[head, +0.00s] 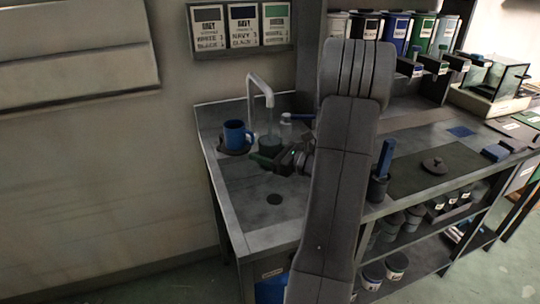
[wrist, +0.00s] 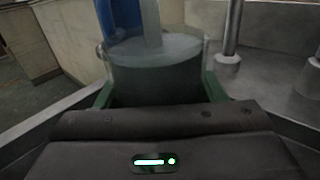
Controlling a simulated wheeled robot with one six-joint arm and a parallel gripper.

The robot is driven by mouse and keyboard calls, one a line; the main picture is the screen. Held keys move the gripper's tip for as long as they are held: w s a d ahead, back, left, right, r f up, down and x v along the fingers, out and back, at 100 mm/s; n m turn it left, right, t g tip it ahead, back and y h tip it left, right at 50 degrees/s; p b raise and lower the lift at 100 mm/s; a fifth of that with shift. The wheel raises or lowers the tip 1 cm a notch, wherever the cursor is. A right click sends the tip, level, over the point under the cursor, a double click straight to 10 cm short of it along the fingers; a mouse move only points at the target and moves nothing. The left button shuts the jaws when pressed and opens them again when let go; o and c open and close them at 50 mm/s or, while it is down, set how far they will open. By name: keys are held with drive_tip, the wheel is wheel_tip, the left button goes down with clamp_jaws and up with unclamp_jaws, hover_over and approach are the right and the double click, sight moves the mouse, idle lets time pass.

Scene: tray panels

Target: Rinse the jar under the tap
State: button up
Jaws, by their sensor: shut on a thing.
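A clear glass jar (wrist: 155,75) with dark contents or a dark lower part stands upright between the green fingers of my gripper (wrist: 158,92), which is shut on it. In the head view the jar (head: 270,144) is above the sink top, under the spout of the white tap (head: 262,84). A pale stream of water (wrist: 151,22) comes down into the jar's open mouth. My gripper (head: 264,160) reaches it from the right in the head view, its far finger partly hidden.
A small clear bottle (head: 286,126) is behind to the right. Shelves and bins fill the right.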

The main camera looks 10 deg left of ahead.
drive_tip(key=shift+d, duration=0.1)
drive_tip(key=s+d, duration=0.5)
drive_tip(key=s, duration=0.2)
drive_tip(key=shift+s, duration=0.2)
idle(0.6)
drive_tip(key=shift+r, duration=0.1)
